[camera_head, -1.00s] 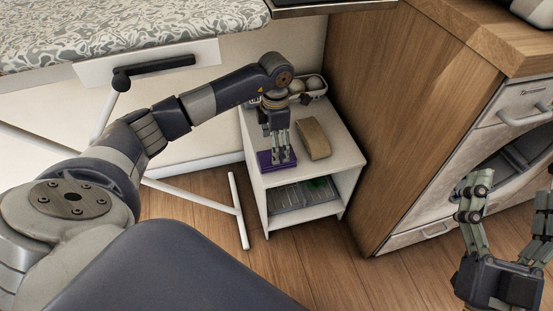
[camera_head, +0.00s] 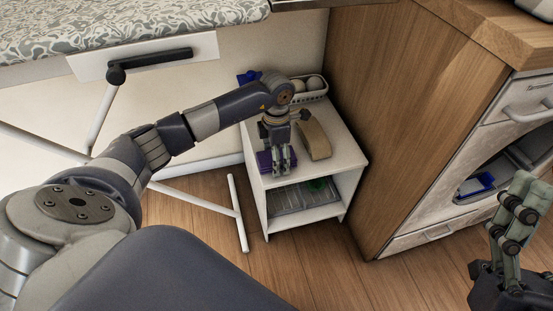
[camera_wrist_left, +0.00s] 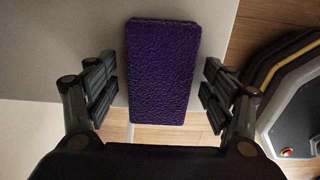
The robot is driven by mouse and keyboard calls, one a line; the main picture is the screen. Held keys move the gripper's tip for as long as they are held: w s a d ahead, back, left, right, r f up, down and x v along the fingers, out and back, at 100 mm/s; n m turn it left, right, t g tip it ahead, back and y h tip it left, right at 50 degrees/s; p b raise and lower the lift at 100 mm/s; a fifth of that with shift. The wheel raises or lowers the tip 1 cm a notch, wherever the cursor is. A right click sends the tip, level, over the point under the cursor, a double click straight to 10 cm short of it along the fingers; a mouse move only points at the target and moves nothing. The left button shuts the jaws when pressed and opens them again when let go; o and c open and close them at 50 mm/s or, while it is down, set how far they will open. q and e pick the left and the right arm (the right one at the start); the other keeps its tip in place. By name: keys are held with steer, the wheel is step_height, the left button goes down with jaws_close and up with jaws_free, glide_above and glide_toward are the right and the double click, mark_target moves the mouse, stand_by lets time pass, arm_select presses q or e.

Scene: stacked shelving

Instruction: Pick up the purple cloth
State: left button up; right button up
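The purple cloth (camera_head: 264,162) is a folded rectangular block on the top of a small white shelf unit (camera_head: 340,160), at its front left. My left gripper (camera_head: 282,168) points down over the cloth and hides part of it. In the left wrist view the cloth (camera_wrist_left: 162,60) lies between the two spread fingers of the left gripper (camera_wrist_left: 159,72), with a gap on both sides. That gripper is open and empty. My right gripper (camera_head: 515,225) is at the right edge, away from the shelf unit and partly cut off.
A tan block (camera_head: 316,140) stands just right of the left gripper. A white basket (camera_head: 314,94) with round items is behind. A wooden cabinet (camera_head: 385,130) closely borders the shelf unit's right side. A lower shelf holds a grey tray (camera_head: 300,197).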

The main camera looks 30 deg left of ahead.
arm_select(q)
steer(key=c, duration=0.9)
